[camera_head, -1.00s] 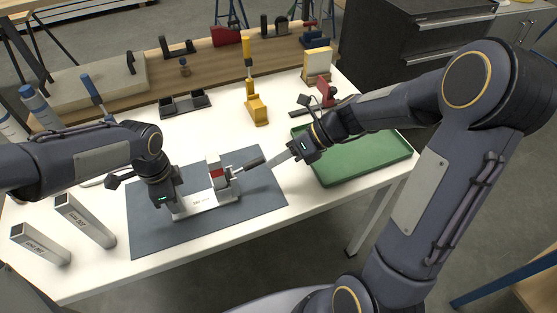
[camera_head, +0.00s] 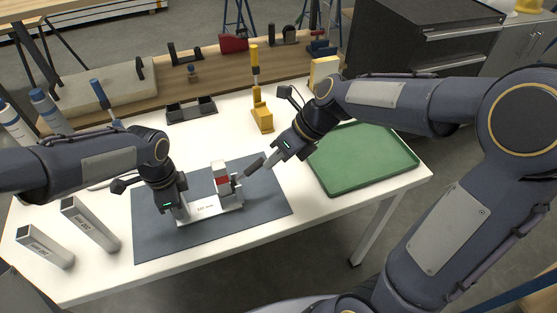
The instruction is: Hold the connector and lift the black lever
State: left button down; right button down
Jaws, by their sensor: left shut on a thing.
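The connector (camera_head: 222,178) is a light grey and white block with a red band, on a pale plate (camera_head: 207,209) over the dark grey mat (camera_head: 250,217). Its black lever (camera_head: 254,167) slants up to the right from the connector's right side. My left gripper (camera_head: 180,212) is shut at the left end of the plate, beside the block; its fingertips are partly hidden by its body. My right gripper (camera_head: 274,160) points down-left, its pale fingers close to the lever's free end. I cannot tell whether they touch it or how far apart they are.
A green tray (camera_head: 365,180) lies right of the mat, under my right forearm. A yellow tool (camera_head: 263,117) and a black holder (camera_head: 191,109) stand behind. The mat's front is clear.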

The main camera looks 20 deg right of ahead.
pick_arm(q)
jog(key=shift+d, duration=0.15)
pick_arm(e)
jog(key=shift+a+r+h, duration=0.35)
jog(key=shift+a+h, duration=0.05)
jog(key=shift+d+r, duration=0.1)
jog(key=shift+r, duration=0.7)
jog(key=s+d+r, duration=0.5)
jog(key=d+r, duration=0.2)
jog(key=shift+d, duration=0.3)
